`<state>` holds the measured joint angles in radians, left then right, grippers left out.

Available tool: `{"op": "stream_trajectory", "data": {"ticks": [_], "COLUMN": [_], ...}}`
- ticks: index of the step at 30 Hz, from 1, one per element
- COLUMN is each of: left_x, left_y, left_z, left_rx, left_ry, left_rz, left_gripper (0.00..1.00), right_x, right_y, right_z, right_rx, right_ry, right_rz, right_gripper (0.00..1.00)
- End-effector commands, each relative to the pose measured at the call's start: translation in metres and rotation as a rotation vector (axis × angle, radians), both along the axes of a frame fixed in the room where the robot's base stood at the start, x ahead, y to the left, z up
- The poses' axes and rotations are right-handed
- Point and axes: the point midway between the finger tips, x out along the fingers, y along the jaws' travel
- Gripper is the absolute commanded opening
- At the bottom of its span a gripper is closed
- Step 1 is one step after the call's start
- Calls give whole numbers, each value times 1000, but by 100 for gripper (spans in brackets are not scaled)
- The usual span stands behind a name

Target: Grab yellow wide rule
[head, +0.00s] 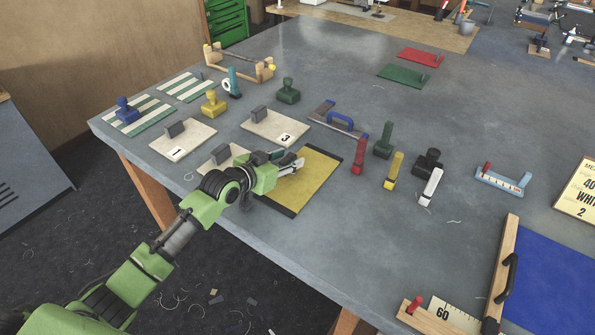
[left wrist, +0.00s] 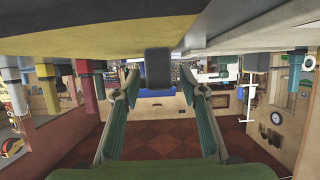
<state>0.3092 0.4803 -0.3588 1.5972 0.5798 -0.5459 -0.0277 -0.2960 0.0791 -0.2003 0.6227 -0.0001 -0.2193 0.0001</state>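A flat yellow board (head: 309,186) with dark strips along two ends lies near the table's front edge; a yellow surface also fills the upper left of the left wrist view (left wrist: 70,38). A smaller yellow bar-like piece (head: 394,170) stands to its right; I cannot tell which is the wide rule. My left gripper (head: 291,164) is at the yellow board's left side and partly covers it. In the left wrist view its fingers (left wrist: 164,90) are spread, with a dark block (left wrist: 158,68) beyond them, apparently untouched. My right gripper is not in view.
Cream plates with dark blocks, numbered 1 (head: 178,148) and 3 (head: 286,137), lie left of and behind the gripper. Another cream plate (head: 212,168) is partly behind my arm. A red piece (head: 359,156) and a white piece (head: 431,187) flank the yellow piece.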

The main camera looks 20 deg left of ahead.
Motion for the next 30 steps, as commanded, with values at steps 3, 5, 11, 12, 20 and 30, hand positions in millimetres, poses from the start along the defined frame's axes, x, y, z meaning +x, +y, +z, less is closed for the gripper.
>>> {"op": "stream_trajectory", "data": {"ticks": [3, 5, 11, 12, 20, 30], "left_x": [4, 4, 4, 4, 4, 5], "left_y": [-1, -1, -1, -1, -1, -1], "left_z": [-2, -2, -2, -2, -1, 11], "left_rx": [1, 2, 1, 1, 1, 1], "left_ry": [1, 0, 0, 0, -2, -6], "left_rz": [0, -1, 0, 0, 1, 0], "left_gripper": [39, 39, 26, 16, 0, 0], "right_x": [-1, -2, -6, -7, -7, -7], "right_y": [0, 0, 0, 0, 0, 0], "right_z": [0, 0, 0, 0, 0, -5], "right_rx": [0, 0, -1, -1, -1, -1], "right_ry": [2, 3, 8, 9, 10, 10], "right_rz": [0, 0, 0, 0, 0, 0], "right_gripper": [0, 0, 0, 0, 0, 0]}}
